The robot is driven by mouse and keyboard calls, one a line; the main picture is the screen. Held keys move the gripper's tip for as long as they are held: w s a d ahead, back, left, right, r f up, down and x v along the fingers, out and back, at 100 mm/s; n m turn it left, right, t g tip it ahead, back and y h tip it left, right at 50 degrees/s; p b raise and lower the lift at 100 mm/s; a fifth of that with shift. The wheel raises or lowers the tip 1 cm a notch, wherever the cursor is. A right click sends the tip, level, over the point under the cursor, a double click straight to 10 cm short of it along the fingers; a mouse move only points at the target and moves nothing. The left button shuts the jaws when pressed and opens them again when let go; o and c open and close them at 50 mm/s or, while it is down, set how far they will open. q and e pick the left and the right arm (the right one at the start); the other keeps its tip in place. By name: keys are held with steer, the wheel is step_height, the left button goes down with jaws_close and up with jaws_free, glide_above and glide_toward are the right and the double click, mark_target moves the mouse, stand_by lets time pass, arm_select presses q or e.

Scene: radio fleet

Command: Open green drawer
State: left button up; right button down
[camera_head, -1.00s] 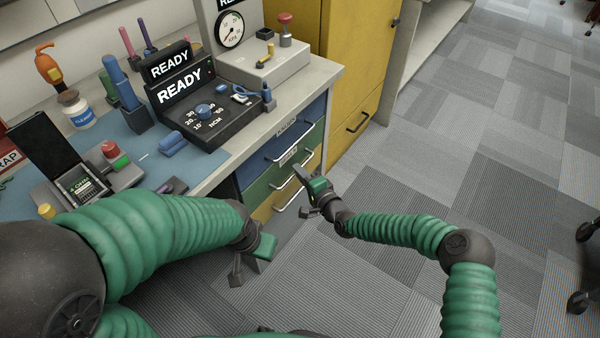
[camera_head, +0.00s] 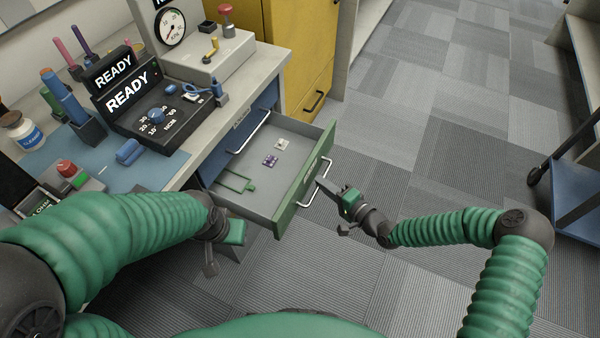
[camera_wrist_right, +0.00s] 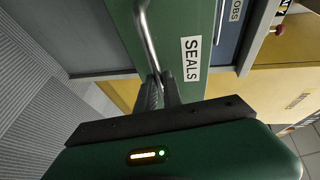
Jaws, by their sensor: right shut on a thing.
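The green drawer (camera_head: 288,207) stands pulled well out from the bench, its grey inside showing in the head view. Its front also shows in the right wrist view (camera_wrist_right: 190,20) with a label reading SEALS. My right gripper (camera_head: 328,187) is at the drawer's metal handle (camera_head: 313,190). In the wrist view its fingers (camera_wrist_right: 157,92) are shut on the handle (camera_wrist_right: 148,40) near one end. My left gripper (camera_head: 212,255) hangs beside the bench, apart from the drawer; its jaw opening is unclear.
A purple part (camera_head: 270,160), a pale part (camera_head: 282,144) and a green frame (camera_head: 236,181) lie in the drawer. A blue drawer (camera_head: 240,133) is above it. A yellow cabinet (camera_head: 300,50) stands behind. A blue cart (camera_head: 575,190) is at right. Floor between is clear.

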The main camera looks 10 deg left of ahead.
steer(key=s+d+p, duration=0.1)
steer(key=s+d, duration=0.3)
steer(key=d, duration=0.7)
steer(key=shift+f, duration=0.25)
steer(key=c, duration=1.5)
jaws_free()
steer(key=shift+r, duration=0.1)
steer(key=shift+r, duration=0.1)
steer(key=shift+p+v, duration=2.05)
steer(key=shift+v, duration=6.3)
